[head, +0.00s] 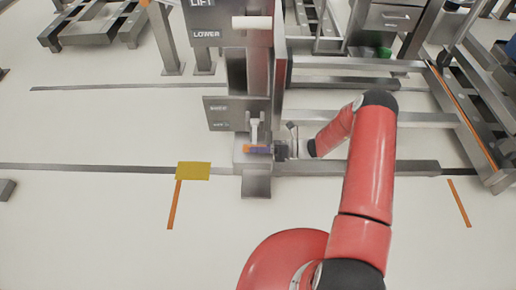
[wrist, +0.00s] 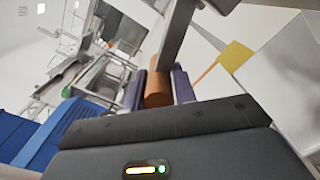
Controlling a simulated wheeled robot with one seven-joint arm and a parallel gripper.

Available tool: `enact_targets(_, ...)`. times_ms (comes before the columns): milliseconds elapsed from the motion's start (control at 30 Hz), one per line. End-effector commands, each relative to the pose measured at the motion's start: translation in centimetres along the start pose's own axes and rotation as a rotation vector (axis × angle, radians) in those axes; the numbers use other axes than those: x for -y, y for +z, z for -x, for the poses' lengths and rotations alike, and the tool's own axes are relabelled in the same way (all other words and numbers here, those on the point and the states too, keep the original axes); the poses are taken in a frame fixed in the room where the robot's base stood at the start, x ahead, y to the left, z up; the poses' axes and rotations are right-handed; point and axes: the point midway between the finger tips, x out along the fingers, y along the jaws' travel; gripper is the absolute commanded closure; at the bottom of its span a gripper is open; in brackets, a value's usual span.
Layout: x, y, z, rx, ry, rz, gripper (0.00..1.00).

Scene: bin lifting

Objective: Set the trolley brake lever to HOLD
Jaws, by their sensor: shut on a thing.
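The trolley brake lever's orange grip (wrist: 158,90) sits between the two purple fingers of my gripper (wrist: 159,86) in the wrist view. My gripper is shut on it. In the head view, my gripper (head: 262,149) reaches in from the right at the low foot of the grey column, and a bit of the orange grip (head: 247,149) shows at its left. A pale upright piece (head: 254,130) stands just above the fingers. The dark label plate (head: 220,114) is behind it; its small words are too blurred to read surely.
The steel column (head: 246,75) carries an upper panel marked LIFT and LOWER (head: 205,33) with a pale handle (head: 252,22). Floor rails (head: 80,168) run left and right. A yellow plate (head: 193,171) lies left of the column. Open floor lies at the front left.

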Motion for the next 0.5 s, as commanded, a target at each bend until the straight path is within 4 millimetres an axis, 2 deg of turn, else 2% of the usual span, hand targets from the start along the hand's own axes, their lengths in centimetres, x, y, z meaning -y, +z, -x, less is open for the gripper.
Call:
enact_targets(200, 1.8, -0.9, 0.0, 0.001, 0.003, 0.088, 1.0)
enact_targets(500, 1.8, -0.7, 0.0, 0.001, 0.0, 0.084, 1.0)
